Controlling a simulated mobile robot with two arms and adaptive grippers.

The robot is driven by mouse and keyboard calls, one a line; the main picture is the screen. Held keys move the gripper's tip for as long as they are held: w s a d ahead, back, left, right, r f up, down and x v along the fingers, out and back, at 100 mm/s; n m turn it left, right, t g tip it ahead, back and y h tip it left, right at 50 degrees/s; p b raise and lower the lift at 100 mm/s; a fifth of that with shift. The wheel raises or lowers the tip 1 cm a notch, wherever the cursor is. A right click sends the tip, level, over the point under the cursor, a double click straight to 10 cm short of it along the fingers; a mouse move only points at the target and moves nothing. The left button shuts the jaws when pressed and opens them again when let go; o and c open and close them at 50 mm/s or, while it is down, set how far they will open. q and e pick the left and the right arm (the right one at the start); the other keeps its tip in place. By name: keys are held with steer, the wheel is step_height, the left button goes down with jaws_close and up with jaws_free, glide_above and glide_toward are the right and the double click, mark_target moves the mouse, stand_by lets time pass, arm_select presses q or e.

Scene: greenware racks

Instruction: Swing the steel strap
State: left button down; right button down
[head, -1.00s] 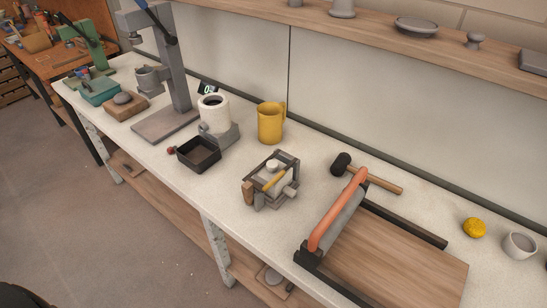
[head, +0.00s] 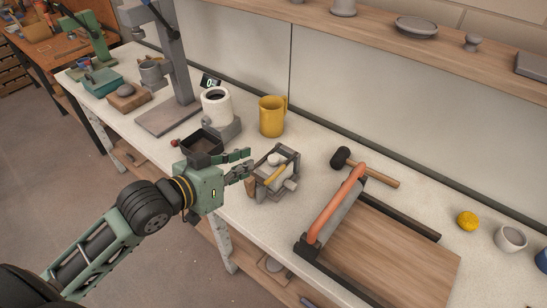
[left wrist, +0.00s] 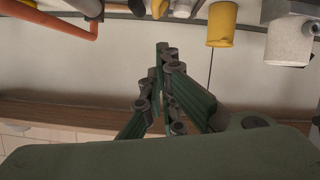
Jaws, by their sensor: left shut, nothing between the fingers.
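A small clamp-like device (head: 273,186) stands on the white bench in the middle of the head view. It has a grey metal frame (head: 285,151) over a pale block, and a yellow bar lies slanted across it. I cannot tell for sure which grey part is the steel strap. My left gripper (head: 251,161) is just left of the device, shut and empty, its fingers pointing at it. I cannot tell whether they touch it. In the left wrist view the shut fingers (left wrist: 162,48) point toward the bench items at the top edge. My right gripper is not in view.
A black tray (head: 207,134) sits behind my left gripper. A white pot (head: 215,107) and yellow mug (head: 271,118) stand behind the device. The bench front edge is near.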

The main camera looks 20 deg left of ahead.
arm_select(q)
steer(key=p+x, duration=0.1)
steer(key=x, duration=0.2)
steer(key=p+x, duration=0.1)
steer(key=x, duration=0.3)
steer(key=f+p+x, duration=0.1)
steer(key=x, duration=0.3)
steer(key=shift+s+d+f+p, duration=0.1)
steer(key=shift+s+d+p, duration=0.15)
steer(key=shift+s+p, duration=0.15)
steer(key=shift+f, duration=0.1)
